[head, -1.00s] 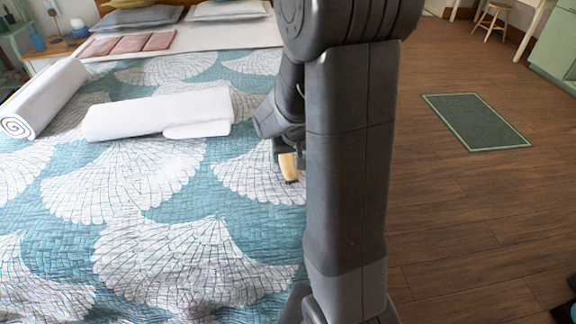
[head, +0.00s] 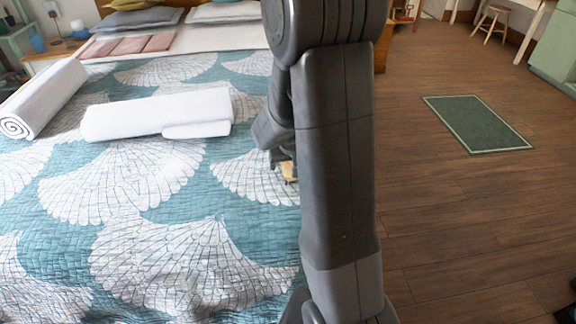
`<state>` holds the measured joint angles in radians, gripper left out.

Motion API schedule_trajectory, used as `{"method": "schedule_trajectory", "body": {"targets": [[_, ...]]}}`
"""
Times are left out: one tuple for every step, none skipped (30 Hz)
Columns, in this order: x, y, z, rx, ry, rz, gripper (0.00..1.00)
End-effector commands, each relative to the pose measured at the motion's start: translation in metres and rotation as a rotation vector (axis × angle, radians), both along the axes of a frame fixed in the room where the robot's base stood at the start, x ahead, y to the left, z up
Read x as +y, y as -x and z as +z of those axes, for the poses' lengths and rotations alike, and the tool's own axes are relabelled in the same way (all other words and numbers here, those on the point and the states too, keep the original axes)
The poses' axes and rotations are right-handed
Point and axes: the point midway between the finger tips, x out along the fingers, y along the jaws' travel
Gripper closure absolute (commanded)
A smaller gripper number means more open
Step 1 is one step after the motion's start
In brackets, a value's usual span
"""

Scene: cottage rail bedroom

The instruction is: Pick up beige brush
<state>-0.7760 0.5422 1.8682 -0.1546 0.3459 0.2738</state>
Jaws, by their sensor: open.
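The beige brush (head: 289,171) lies on the blue and white quilt near the bed's right side. Only a small part of it shows, because my arm covers the rest. My gripper (head: 283,160) is right at the brush, mostly hidden behind my arm. Its jaws are open. I cannot tell whether its fingers are around the brush or just above it.
A rolled white towel (head: 42,100) and a folded white towel (head: 155,113) lie on the quilt (head: 180,255) to the left. Folded pink cloths (head: 128,45) and pillows are at the bed's head. A green mat (head: 478,123) lies on the wooden floor at right.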

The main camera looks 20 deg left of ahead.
Motion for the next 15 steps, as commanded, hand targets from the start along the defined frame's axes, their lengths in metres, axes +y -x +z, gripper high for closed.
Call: {"method": "schedule_trajectory", "body": {"targets": [[0.0, 0.0, -0.0014, 0.0, 0.0, 0.0, 0.33], [0.0, 0.0, -0.0017, 0.0, 0.0, 0.0, 0.33], [0.0, -0.0001, -0.0022, 0.0, 0.0, 0.0, 0.33], [0.0001, -0.0001, -0.0026, 0.0, 0.0, 0.0, 0.33], [0.0, -0.0001, -0.0028, 0.0, 0.0, 0.0, 0.33], [0.0001, -0.0001, -0.0031, 0.0, 0.0, 0.0, 0.33], [0.0, 0.0, -0.0032, 0.0, 0.0, 0.0, 0.33], [0.0, -0.0001, -0.0033, 0.0, 0.0, 0.0, 0.33], [0.0, 0.0, -0.0032, 0.0, 0.0, 0.0, 0.33], [0.0, 0.0, -0.0031, 0.0, 0.0, 0.0, 0.33], [0.0001, -0.0001, -0.0031, 0.0, 0.0, 0.0, 0.33], [0.0, 0.0, -0.003, 0.0, 0.0, 0.0, 0.33], [0.0, 0.0, -0.0029, 0.0, 0.0, 0.0, 0.33], [0.0, 0.0, -0.0029, 0.0, 0.0, 0.0, 0.33], [0.0, 0.0, -0.0029, 0.0, 0.0, 0.0, 0.33]]}}
